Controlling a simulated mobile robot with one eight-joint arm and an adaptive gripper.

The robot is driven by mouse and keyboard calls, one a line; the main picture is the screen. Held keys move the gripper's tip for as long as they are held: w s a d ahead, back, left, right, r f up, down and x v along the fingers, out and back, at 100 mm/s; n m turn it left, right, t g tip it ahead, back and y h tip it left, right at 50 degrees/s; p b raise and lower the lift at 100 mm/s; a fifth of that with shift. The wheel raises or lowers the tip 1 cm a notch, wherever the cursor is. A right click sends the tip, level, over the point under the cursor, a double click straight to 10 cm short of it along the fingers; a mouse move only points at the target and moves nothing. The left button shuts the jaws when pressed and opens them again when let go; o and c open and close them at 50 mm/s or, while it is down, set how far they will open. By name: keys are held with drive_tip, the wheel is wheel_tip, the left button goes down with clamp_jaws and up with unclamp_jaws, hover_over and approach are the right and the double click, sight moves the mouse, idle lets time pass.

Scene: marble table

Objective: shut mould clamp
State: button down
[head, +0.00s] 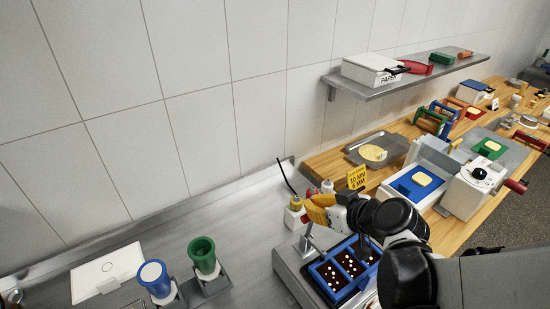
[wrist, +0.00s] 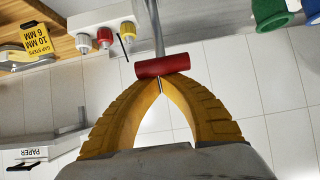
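The clamp's red handle (wrist: 162,66) lies crosswise on a thin metal rod (wrist: 154,25) in the wrist view. My gripper (wrist: 161,84) has its yellow curved fingers drawn together at the tips, right at the handle's near side. The tips look shut; I cannot tell whether they touch the handle, and nothing is clearly held between them. In the head view my gripper (head: 314,212) is above the metal post (head: 307,240) beside the blue mould (head: 322,281), which holds brown squares with white dots. My arm hides part of the mould, and the handle is not visible there.
Squeeze bottles (head: 295,215) and a yellow gap-steps sign (head: 357,178) stand just behind my gripper. Blue (head: 155,279) and green (head: 204,256) cups stand to the left. A wooden counter with a grey tray (head: 365,145) lies to the right, below a wall shelf (head: 385,91).

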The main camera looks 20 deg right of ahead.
drive_tip(key=shift+s+d, duration=0.15)
drive_tip(key=shift+s, duration=0.35)
idle(0.3)
